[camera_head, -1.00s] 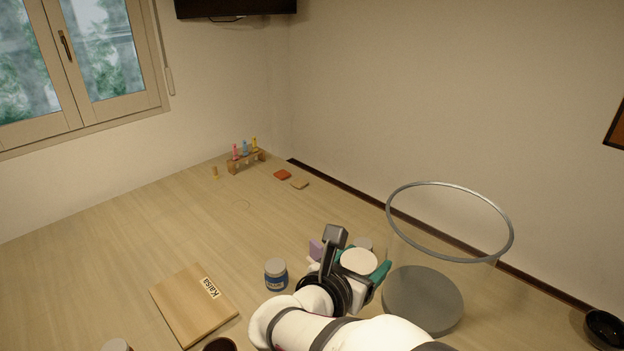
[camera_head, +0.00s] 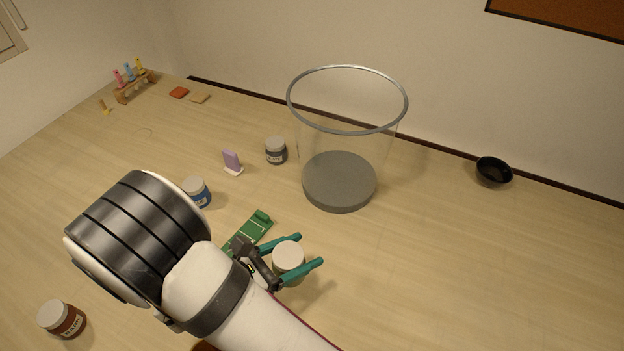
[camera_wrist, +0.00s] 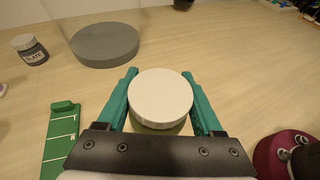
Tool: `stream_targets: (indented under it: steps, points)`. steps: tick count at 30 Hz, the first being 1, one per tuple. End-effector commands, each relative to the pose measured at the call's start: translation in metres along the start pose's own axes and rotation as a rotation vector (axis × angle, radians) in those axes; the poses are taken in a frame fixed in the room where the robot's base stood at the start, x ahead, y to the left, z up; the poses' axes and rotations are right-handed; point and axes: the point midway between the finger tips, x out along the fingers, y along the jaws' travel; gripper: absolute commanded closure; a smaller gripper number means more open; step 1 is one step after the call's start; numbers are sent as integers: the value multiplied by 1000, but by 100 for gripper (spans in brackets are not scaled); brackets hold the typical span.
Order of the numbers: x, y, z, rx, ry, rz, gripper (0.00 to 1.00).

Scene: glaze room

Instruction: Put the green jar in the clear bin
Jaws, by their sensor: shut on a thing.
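My gripper (camera_head: 311,250) is shut on a jar with a white lid (camera_head: 289,256). In the wrist view the lid (camera_wrist: 160,97) is between the two teal fingers, and a strip of green body shows below it, so this is the green jar. The jar is upright; whether its base touches the table I cannot tell. The clear bin (camera_head: 338,182), a see-through cylinder with a grey rim and grey floor, stands behind the gripper and to its right in the head view. Its floor, which looks empty, also shows at the top of the wrist view (camera_wrist: 105,45).
A green marked strip (camera_head: 250,230) lies left of the gripper. A dark grey-labelled jar (camera_head: 276,151), a purple block on a white base (camera_head: 232,162) and a blue jar (camera_head: 199,192) stand left of the bin. A black bowl (camera_head: 494,172) is far right; the table between is clear.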

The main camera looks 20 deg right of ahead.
Motion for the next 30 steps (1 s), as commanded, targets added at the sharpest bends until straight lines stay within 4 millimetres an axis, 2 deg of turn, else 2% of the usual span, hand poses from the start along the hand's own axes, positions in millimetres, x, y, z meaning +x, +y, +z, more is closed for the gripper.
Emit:
stream_targets:
  steps: [3,5,15,24,25,30]
  points:
    - [4,-25,-11,28,-2,-74,100]
    - [8,-31,-21,32,-2,-90,100]
    - [34,-34,-84,36,0,-93,100]
    - [35,-33,-88,37,3,-91,100]
    - [36,-33,-89,37,3,-91,30]
    - [35,-33,-88,37,3,-91,2]
